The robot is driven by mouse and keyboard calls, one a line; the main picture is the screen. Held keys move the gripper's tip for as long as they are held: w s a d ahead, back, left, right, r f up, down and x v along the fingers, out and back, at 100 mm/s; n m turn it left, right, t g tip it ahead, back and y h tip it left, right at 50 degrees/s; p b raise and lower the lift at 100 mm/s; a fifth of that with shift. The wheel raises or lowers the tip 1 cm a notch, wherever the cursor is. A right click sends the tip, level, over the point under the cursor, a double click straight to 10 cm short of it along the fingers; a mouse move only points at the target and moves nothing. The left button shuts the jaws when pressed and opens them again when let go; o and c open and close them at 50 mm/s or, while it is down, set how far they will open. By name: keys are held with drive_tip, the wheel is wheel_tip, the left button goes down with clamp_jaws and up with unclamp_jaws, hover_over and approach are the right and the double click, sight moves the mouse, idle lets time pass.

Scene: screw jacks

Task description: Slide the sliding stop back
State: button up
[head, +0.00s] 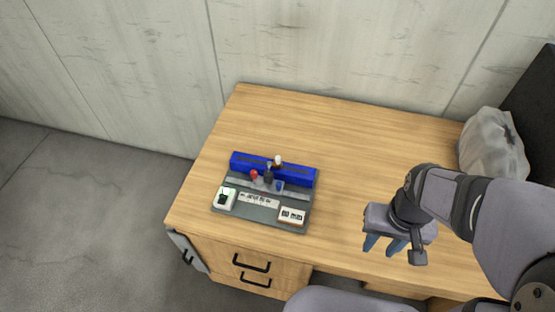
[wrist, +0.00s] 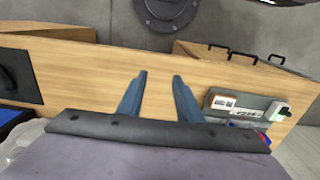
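The jack device stands on the left part of the desk, with a grey base plate (head: 232,184) and a long blue rail (head: 300,174) along its back. A small dark block (head: 269,177) sits near the middle of the rail, by a cream-topped knob (head: 278,160) and a red knob (head: 254,174). Which of these small parts is the sliding stop I cannot tell. My gripper (head: 385,243) is well to the right of the device, near the desk's front edge. In the wrist view its two blue fingers (wrist: 160,76) are apart and empty. The device shows partly at the right there.
A white box (head: 225,199) with a dark top and a labelled block (head: 292,216) sit on the plate's front part. A pale crumpled bag (head: 493,145) stands at the desk's far right, beside a dark panel (head: 544,115). The wooden desk (head: 370,150) between device and bag is clear.

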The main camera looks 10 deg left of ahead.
drive_tip(key=s+a+f+n+g, duration=0.2)
drive_tip(key=s+a+f+n, duration=0.15)
drive_tip(key=a, duration=0.25)
drive_tip(key=w+a+f+n+t, duration=0.1)
drive_tip(key=w+a, duration=0.3)
drive_tip(key=a, duration=0.1)
drive_tip(key=w+a+f+n, duration=0.1)
drive_tip(key=w+a+n, duration=0.1)
drive_tip(key=w+a, duration=0.2)
drive_tip(key=w+a+f+n+t+b, duration=0.1)
drive_tip(key=w+a, duration=0.4)
drive_tip(key=a, duration=0.2)
drive_tip(key=shift+w+f+t+h, duration=0.1)
drive_tip(key=shift+f+t+h, duration=0.2)
drive_tip(key=shift+f+h, duration=0.1)
drive_tip(key=w+a+r+m+t+y, duration=0.2)
drive_tip(key=w+a+r, duration=0.4)
drive_tip(key=w, duration=0.5)
drive_tip(key=a+m+t, duration=0.1)
drive_tip(key=m, duration=0.1)
drive_tip(key=shift+w+r+m+t, duration=0.3)
drive_tip(key=shift+r+m+t, duration=0.05)
drive_tip(key=shift+t, duration=0.05)
